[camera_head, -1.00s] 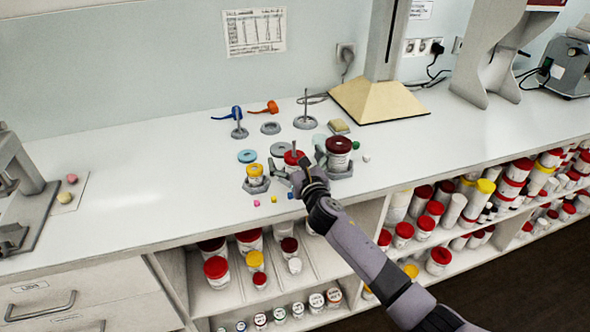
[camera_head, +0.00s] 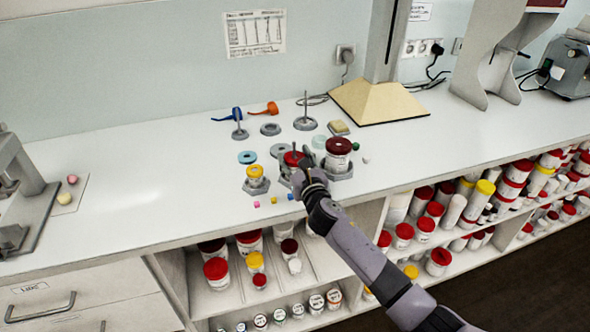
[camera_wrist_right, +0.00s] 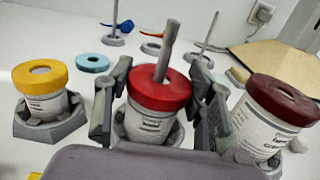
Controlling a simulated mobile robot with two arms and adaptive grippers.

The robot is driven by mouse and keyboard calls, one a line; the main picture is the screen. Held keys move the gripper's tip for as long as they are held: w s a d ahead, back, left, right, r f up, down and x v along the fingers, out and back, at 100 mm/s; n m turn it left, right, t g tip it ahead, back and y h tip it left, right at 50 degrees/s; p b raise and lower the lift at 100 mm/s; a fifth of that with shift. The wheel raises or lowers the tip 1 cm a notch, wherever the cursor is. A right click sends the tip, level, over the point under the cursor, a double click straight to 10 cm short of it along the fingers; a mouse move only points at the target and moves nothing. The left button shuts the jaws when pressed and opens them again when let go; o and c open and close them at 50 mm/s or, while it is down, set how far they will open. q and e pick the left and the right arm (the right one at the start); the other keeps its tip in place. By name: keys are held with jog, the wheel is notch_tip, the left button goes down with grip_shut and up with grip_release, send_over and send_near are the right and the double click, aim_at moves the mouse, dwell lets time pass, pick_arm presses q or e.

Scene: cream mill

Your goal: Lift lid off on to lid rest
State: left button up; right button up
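A white jar with a red lid (camera_head: 293,158) stands in a grey holder, a grey rod rising through its lid. In the right wrist view, this red lid (camera_wrist_right: 160,90) lies between the two fingers of my right gripper (camera_wrist_right: 163,100), one on each side. Whether the pads touch it is unclear. In the head view the right gripper (camera_head: 300,168) partly hides the jar. Behind stand a blue ring (camera_head: 247,157), a grey ring (camera_head: 280,149) and a pale teal disc (camera_head: 319,141); which one is the lid rest is unclear. My left gripper is out of view.
A yellow-lidded jar (camera_head: 255,173) stands close on the left and a dark-red-lidded jar (camera_head: 338,153) close on the right. Upright rods (camera_head: 305,110) stand behind. Small coloured cubes (camera_head: 273,200) lie near the front edge. The left counter (camera_head: 150,170) has free room.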

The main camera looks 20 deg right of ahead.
jog(key=c, duration=0.6)
jog(key=shift+r+p, duration=1.1)
jog(key=shift+r, duration=0.05)
jog(key=shift+r+p, duration=2.65)
jog(key=shift+p, duration=0.1)
jog(key=s+p, duration=0.2)
jog(key=s, duration=0.5)
jog(key=shift+d+p, duration=0.15)
jog(key=shift+p, duration=0.15)
